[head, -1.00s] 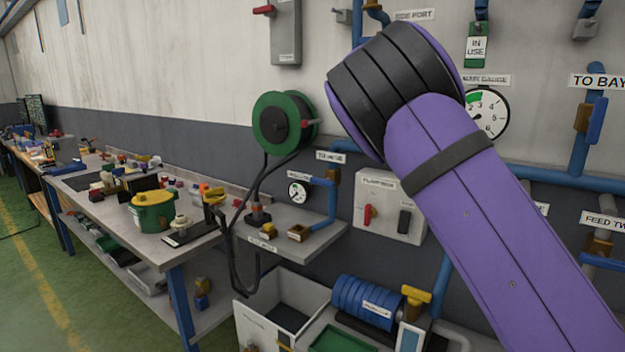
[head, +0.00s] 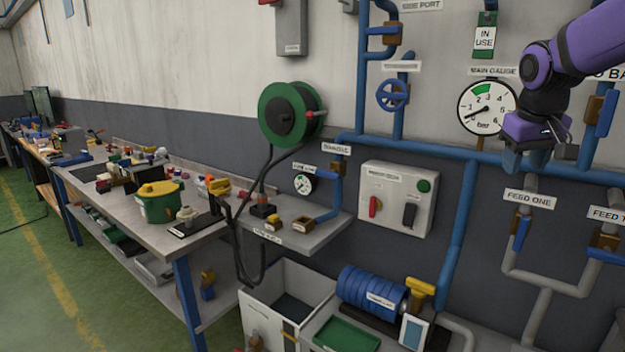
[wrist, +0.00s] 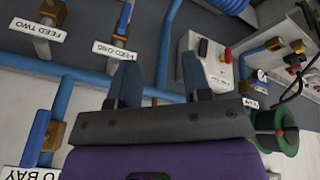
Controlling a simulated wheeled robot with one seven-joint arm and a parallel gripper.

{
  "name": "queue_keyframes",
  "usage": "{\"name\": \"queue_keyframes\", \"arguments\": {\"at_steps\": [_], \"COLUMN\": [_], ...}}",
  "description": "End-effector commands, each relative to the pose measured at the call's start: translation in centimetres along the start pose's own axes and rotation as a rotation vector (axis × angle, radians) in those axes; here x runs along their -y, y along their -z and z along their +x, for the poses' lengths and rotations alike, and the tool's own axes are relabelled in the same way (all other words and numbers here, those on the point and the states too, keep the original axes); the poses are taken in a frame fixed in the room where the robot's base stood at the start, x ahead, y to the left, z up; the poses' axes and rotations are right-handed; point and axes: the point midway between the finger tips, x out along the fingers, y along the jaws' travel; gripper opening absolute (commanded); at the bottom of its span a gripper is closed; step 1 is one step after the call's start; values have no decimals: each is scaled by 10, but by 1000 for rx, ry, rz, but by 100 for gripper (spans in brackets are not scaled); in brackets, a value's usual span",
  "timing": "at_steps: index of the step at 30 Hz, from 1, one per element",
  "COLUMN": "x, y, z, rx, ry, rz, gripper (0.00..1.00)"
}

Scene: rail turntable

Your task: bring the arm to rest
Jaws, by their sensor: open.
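My gripper (head: 525,160) is at the right of the head view, pointing down, in front of the blue wall pipe and just below the main gauge (head: 487,108). My purple and black arm reaches in from the upper right edge. In the wrist view my gripper (wrist: 160,85) shows two blue-grey fingers standing apart. Nothing is between them.
A control box (head: 397,200) with a red lever is on the wall. Feed valves (head: 521,232) hang below the gripper at right. A hose reel (head: 290,115), a workbench (head: 215,228) with several items and a blue motor (head: 370,290) stand left and below.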

Motion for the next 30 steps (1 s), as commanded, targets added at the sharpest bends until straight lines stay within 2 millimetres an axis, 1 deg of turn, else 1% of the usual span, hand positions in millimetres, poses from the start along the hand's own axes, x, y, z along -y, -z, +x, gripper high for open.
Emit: {"name": "queue_keyframes", "arguments": {"at_steps": [1,5,9,13,18,21,24,27,30], "x": [2,14,30,46,67,77,85,89,90], "y": [-16,-56,-99,-140,-193,-217,-233,-242,-246], "z": [-8,-26,-42,-54,-61,-61,-59,-58,-57], "rx": [-12,-40,-71,-101,-137,-153,-162,-168,-169], "ry": [29,92,141,169,181,177,172,167,166], "rz": [8,21,27,29,31,32,33,33,34], "gripper": [45,45,45,45,45,45,45,45,45]}}
